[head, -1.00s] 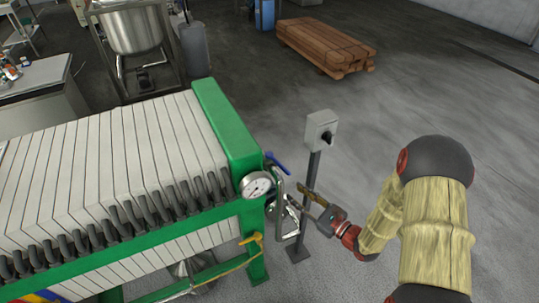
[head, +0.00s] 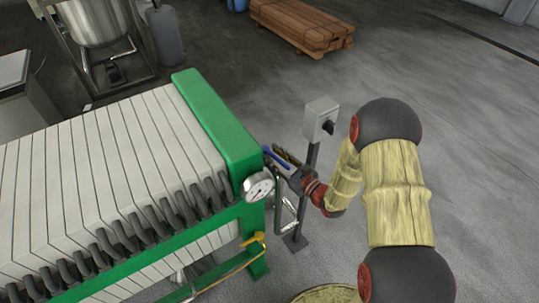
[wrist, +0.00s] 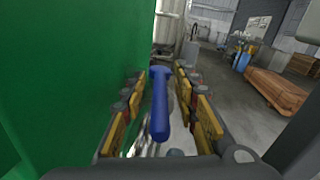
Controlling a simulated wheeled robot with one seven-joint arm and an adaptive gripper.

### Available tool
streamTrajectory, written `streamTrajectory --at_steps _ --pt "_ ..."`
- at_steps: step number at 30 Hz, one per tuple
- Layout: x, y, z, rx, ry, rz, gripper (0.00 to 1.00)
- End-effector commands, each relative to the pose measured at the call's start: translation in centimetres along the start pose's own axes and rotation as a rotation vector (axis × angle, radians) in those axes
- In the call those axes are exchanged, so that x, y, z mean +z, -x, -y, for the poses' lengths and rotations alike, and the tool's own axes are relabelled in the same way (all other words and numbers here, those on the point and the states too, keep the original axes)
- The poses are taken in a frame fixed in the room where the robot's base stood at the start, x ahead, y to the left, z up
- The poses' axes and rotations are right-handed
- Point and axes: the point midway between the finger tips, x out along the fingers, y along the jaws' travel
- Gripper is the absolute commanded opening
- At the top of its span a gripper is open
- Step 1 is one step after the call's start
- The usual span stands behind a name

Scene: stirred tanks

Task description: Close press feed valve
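A blue lever handle (head: 274,160) sticks out beside the green end frame of the filter press (head: 215,120), above the pressure gauge. In the wrist view the blue handle (wrist: 160,104) lies between my gripper's two fingers, pointing toward the camera. My gripper (head: 284,158) is open, with a finger on each side of the handle and visible gaps in the wrist view (wrist: 160,76). Metal pipework (head: 280,205) runs below it. The valve body is mostly hidden. A second, yellow lever (head: 256,238) sits lower on the press.
A grey switch box (head: 321,118) on a post stands just right of my gripper, close to my arm. The green press wall (wrist: 65,80) is close on the left in the wrist view. Timber (head: 300,25) lies far back; the floor to the right is clear.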

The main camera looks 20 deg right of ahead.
Motion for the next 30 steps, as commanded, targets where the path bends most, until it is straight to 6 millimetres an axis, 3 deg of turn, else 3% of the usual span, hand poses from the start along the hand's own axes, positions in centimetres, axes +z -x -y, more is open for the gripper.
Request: streamTrajectory --at_steps 6,14,30 --pt "0.0 -1.8 0.0 0.001 0.0 0.0 0.3" --pt "0.0 -1.9 0.0 0.0 -0.001 0.0 0.3" --pt "0.0 -1.9 0.0 0.0 -0.001 -0.001 0.01"
